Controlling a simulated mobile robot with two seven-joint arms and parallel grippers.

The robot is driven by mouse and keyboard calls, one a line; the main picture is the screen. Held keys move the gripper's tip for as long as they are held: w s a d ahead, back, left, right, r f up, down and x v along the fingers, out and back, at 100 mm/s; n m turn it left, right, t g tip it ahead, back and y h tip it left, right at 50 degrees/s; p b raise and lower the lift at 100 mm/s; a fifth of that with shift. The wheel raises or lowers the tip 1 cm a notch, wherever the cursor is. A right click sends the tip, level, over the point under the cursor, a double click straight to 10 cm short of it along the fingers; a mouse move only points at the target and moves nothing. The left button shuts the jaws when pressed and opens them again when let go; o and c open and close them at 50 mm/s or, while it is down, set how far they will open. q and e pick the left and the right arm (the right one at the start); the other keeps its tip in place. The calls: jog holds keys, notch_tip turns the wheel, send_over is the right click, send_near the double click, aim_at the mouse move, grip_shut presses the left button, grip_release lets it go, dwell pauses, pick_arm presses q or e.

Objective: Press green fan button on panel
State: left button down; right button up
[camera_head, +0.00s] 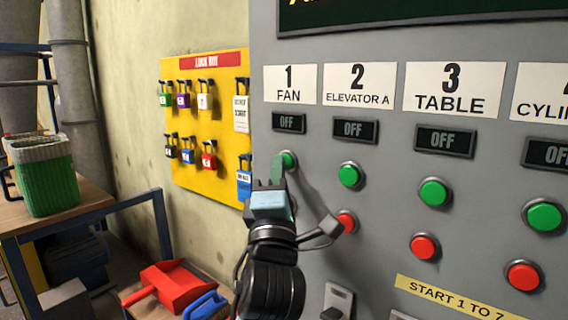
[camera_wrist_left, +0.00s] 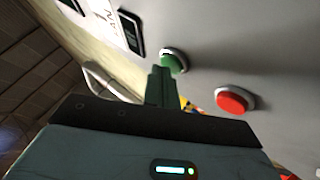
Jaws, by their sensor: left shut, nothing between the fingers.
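The grey control panel (camera_head: 390,95) fills the right of the head view. Its green fan button (camera_head: 288,159) sits under the label "1 FAN" (camera_head: 289,83) and a dark display (camera_head: 289,122) reading OFF. My left gripper (camera_head: 278,168) is shut and empty, its fingertips at the lower left of the green fan button and partly covering it. In the left wrist view the shut fingers (camera_wrist_left: 158,75) point at the green button (camera_wrist_left: 174,61); I cannot tell whether they touch it. My right gripper is not in view.
Green buttons for elevator A (camera_head: 349,175) and table (camera_head: 433,192) lie to the right, with red ones below. A yellow lockout board (camera_head: 205,125) with padlocks hangs on the wall at left. A table with a green basket (camera_head: 43,178) and a red dustpan (camera_head: 168,287) are lower left.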

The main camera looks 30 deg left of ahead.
pick_arm(q)
jog(key=shift+w, duration=0.15)
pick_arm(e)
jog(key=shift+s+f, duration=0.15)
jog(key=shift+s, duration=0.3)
pick_arm(q)
jog(key=shift+s, duration=0.9)
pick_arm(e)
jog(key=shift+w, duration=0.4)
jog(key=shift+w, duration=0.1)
pick_arm(q)
jog(key=shift+s+a+p, duration=0.15)
jog(key=shift+s+p, duration=0.05)
jog(key=shift+s, duration=1.05)
jog(key=shift+s+a+p, duration=0.1)
jog(key=shift+s+p, duration=0.05)
jog(key=shift+s, duration=1.1)
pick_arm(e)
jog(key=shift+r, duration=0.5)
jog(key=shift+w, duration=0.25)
